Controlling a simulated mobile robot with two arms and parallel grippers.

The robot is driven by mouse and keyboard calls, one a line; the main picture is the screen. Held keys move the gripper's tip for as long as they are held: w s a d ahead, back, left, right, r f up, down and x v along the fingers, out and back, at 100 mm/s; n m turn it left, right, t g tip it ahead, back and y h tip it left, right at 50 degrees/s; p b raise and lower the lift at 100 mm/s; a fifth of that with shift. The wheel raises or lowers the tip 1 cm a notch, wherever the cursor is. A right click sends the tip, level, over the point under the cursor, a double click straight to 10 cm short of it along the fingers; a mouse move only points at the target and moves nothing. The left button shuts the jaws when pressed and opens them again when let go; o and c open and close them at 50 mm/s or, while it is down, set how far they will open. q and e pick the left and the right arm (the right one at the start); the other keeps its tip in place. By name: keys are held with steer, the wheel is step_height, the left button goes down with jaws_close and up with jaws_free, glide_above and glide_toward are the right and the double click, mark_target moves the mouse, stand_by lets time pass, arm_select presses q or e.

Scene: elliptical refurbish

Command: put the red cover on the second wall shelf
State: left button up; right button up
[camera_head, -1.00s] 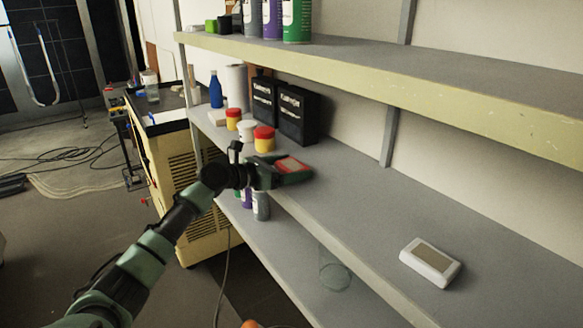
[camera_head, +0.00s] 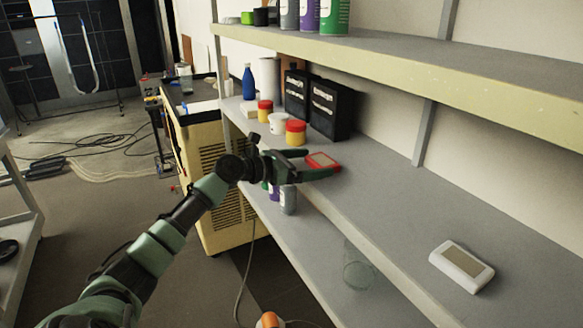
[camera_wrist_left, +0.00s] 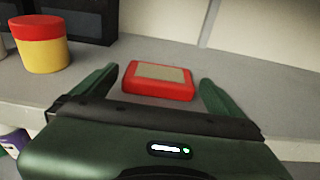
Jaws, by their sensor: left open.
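The red cover (camera_head: 322,161) is a small flat red box with a beige panel on top. It lies flat on the middle wall shelf (camera_head: 385,205), near its front edge. In the left wrist view the red cover (camera_wrist_left: 158,81) sits just beyond and between the spread fingers. My left gripper (camera_head: 318,164) is open, with a visible gap between each finger and the cover. My right gripper is in neither view.
Red-and-yellow jars (camera_head: 295,132), a white jar (camera_head: 278,123) and black boxes (camera_head: 331,109) stand behind the gripper. A white box (camera_head: 461,266) lies further right. The upper shelf (camera_head: 420,80) overhangs. Shelf space between cover and white box is clear.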

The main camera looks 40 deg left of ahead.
arm_select(q)
steer(key=b+v, duration=0.1)
steer(key=v, duration=0.7)
steer(key=shift+s+b, duration=0.2)
steer(key=shift+b, duration=0.1)
steer(key=shift+a+f, duration=0.1)
